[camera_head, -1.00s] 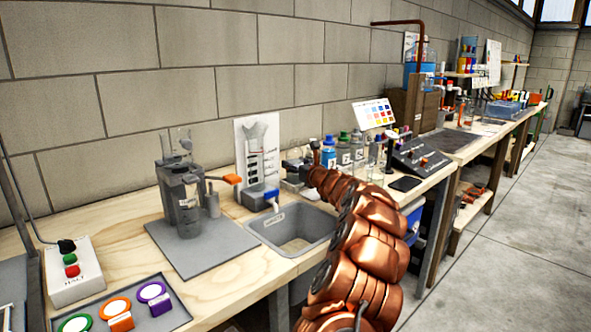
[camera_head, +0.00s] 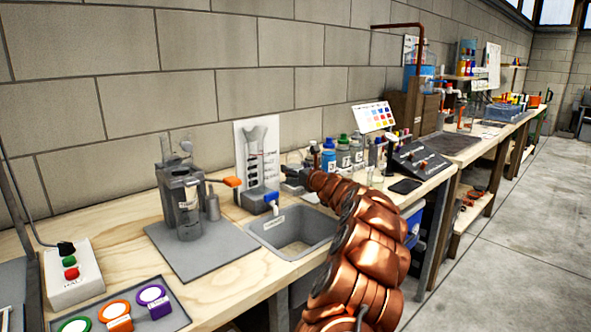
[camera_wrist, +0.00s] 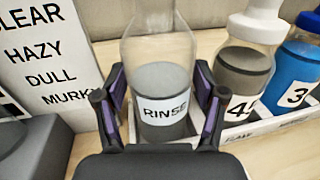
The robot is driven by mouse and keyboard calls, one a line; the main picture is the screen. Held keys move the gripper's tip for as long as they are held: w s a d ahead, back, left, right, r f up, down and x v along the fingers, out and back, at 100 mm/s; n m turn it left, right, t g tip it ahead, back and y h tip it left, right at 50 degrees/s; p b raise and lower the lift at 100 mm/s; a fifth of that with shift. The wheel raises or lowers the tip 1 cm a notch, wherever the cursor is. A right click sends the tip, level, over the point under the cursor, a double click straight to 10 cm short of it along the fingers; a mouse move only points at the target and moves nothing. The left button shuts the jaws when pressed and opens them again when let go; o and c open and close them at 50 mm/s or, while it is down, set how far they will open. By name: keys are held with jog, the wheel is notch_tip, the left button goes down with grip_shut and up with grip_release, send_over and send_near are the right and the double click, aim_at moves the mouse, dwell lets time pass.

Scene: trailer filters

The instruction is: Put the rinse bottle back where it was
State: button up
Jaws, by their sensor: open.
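The rinse bottle (camera_wrist: 162,75) is a clear bottle with grey liquid and a white RINSE label. In the wrist view it stands upright between the two fingers of my gripper (camera_wrist: 162,108). The fingers are open, one on each side of the bottle; I cannot tell if either touches it. The bottle's top is cut off by the picture edge. In the head view my gripper (camera_head: 292,174) is behind the sink, and the rinse bottle is hard to make out there.
Bottles 4 (camera_wrist: 245,70) and 3 (camera_wrist: 297,70) stand in a white rack (camera_wrist: 270,128) right of the rinse bottle. A clarity chart (camera_wrist: 45,55) stands to the left. The sink (camera_head: 290,232) lies in front. A control panel (camera_head: 418,160) is further right.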

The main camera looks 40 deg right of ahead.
jog(key=shift+p+v, duration=0.35)
jog(key=shift+v, duration=5.65)
